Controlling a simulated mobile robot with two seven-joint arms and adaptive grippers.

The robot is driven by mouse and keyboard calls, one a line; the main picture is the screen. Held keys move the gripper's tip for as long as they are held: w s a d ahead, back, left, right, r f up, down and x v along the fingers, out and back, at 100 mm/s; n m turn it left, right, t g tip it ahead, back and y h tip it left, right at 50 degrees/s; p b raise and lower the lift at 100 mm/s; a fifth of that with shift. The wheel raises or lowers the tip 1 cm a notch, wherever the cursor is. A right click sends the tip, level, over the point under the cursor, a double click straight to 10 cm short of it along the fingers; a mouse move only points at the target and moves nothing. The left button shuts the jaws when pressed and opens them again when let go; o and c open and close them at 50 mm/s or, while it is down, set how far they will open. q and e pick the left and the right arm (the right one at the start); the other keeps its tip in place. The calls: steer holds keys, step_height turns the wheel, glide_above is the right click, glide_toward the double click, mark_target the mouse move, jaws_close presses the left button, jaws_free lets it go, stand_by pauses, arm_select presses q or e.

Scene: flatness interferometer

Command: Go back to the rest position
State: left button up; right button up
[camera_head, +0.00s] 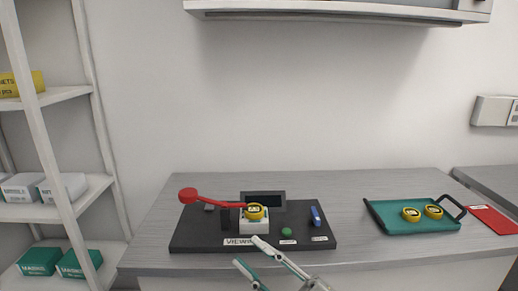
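The interferometer (190,238) is a dark flat base on the grey bench. It carries a small dark screen (264,199), a red-ended lever (188,196), a green button (287,232) and a blue part (316,216). A yellow round piece (255,212) sits on its white block (247,226), by the lever's inner end. My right gripper (246,251) is at the base's front edge, low in the view. Its two fingers are spread apart with nothing seen between them. My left gripper is out of view.
A teal tray (400,226) with dark handles holds two yellow round pieces (422,213) at the right. A red flat item (492,219) lies beyond it. White shelves (60,213) with boxes stand left. A cabinet (340,10) hangs above. Bench between base and tray is clear.

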steer(key=d+f+m+t+h, duration=0.1)
steer(key=d+f+m+h, duration=0.3)
steer(key=f, duration=0.3)
steer(key=w+d+f+m+t+h, duration=0.1)
steer(key=d+f+m+t+h, duration=0.1)
steer(key=d+f+m+h, duration=0.35)
steer(key=d+f+m+t+h, duration=0.1)
steer(key=d+f+m+h, duration=0.15)
steer(key=f, duration=0.55)
steer(key=s+d+f+m+g+h, duration=0.2)
steer(key=s+d+f, duration=0.2)
steer(key=s+f, duration=0.3)
steer(key=s+d+f+m+g+h, duration=0.2)
steer(key=s+d+f, duration=0.3)
steer(key=f, duration=0.9)
steer(key=s+g+h, duration=0.1)
steer(key=s, duration=0.1)
steer(key=shift+s+f+m+g+h, duration=0.15)
steer(key=shift+s+m+g+h, duration=0.15)
steer(key=shift+m, duration=0.1)
